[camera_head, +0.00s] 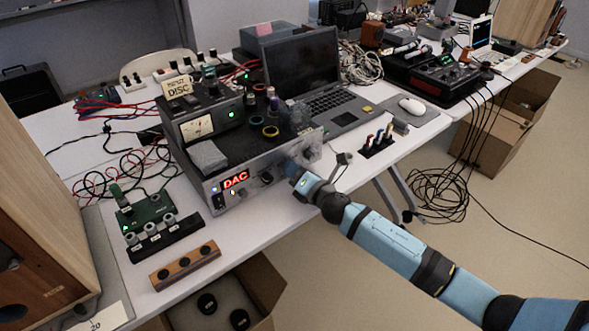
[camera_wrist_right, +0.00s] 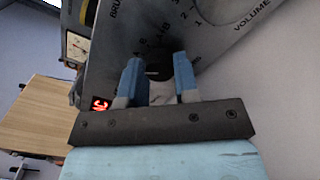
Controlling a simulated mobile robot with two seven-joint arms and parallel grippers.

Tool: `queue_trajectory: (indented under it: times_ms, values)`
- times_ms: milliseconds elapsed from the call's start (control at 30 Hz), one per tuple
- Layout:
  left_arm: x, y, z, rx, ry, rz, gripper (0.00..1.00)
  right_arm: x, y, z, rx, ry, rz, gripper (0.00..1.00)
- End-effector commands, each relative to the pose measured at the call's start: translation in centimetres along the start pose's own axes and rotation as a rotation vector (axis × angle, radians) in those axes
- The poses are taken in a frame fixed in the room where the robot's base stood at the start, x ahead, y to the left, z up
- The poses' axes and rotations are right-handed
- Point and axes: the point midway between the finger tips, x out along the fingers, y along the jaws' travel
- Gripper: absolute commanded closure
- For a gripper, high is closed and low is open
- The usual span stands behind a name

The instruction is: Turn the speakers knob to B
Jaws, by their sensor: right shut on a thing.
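The silver amplifier (camera_head: 240,192) with a red DAC display (camera_head: 235,179) stands on the white table. My right gripper (camera_head: 291,166) is at the right part of its front panel. In the right wrist view my right gripper (camera_wrist_right: 159,75) has its two blue fingers on either side of a dark knob (camera_wrist_right: 158,68) and is shut on it. Letters, among them A, B and A+B, are printed on the panel around this knob. A small light mark shows on the knob; where it points is hard to tell. My left gripper is not in view.
An open laptop (camera_head: 301,70) stands behind the amplifier, and a meter unit (camera_head: 203,118) rests on top of it. A wooden block with holes (camera_head: 185,267) and a green circuit board (camera_head: 145,213) lie at the left. A large wooden cabinet (camera_head: 40,215) stands at the left edge.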

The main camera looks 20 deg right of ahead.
Motion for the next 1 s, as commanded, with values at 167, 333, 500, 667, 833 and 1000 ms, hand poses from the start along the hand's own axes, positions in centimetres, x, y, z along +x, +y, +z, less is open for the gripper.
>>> queue_trajectory:
  times_ms: [167,333,500,667,833,1000]
  values:
    - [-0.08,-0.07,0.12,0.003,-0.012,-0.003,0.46,0.00,0.13,0.10,0.169,-0.001,-0.001,0.95]
    - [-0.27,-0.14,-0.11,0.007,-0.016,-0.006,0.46,-0.02,0.13,0.08,0.329,-0.001,-0.002,0.95]
    - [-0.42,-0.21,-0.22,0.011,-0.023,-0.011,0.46,0.00,0.15,0.14,0.481,-0.001,-0.001,0.95]
    - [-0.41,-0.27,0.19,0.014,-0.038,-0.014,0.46,-0.02,0.11,0.15,0.603,-0.001,-0.001,0.95]
    - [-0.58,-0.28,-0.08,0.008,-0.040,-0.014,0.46,-0.01,0.08,0.08,0.703,0.000,-0.001,0.95]
    - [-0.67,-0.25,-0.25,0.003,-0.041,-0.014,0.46,-0.01,0.06,0.11,0.766,-0.001,0.000,0.95]
